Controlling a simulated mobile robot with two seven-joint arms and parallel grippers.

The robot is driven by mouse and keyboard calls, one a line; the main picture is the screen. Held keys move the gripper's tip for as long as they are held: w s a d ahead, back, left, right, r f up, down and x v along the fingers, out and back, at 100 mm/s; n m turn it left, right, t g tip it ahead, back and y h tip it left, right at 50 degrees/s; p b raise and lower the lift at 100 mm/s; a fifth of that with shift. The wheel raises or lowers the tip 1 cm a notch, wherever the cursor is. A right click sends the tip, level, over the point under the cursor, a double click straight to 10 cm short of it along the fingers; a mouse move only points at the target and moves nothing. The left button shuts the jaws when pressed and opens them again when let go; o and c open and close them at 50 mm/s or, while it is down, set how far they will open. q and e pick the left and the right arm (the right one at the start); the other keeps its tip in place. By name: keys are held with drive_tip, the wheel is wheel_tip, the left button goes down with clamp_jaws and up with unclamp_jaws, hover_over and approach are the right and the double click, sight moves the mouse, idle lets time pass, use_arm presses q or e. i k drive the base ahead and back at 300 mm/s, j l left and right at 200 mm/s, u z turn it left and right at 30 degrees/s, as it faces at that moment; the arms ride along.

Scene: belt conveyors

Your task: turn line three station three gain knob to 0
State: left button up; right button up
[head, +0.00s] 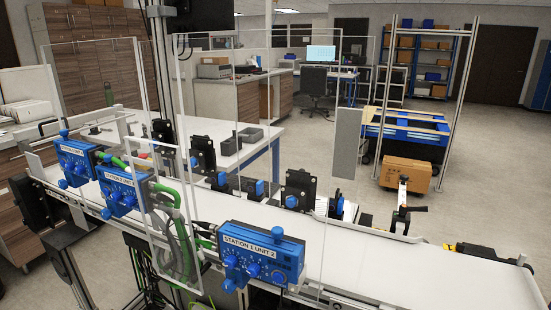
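Three blue control boxes with knobs stand along the front side of the belt conveyor. The nearest box (262,256) is labelled "STATION 1 UNIT 2". No label reading line three station three can be made out, and I cannot tell which knob is gain or read any setting. Neither of my grippers is in view.
The white conveyor belt (385,268) runs from the left to the lower right. Clear upright panels, green cables (172,222) and black sensor mounts (299,190) stand along it. Behind are a white table (232,140), a blue cart (408,128) and a cardboard box (405,172). Open floor lies at right.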

sight(79, 170)
drive_tip(key=u, duration=1.25)
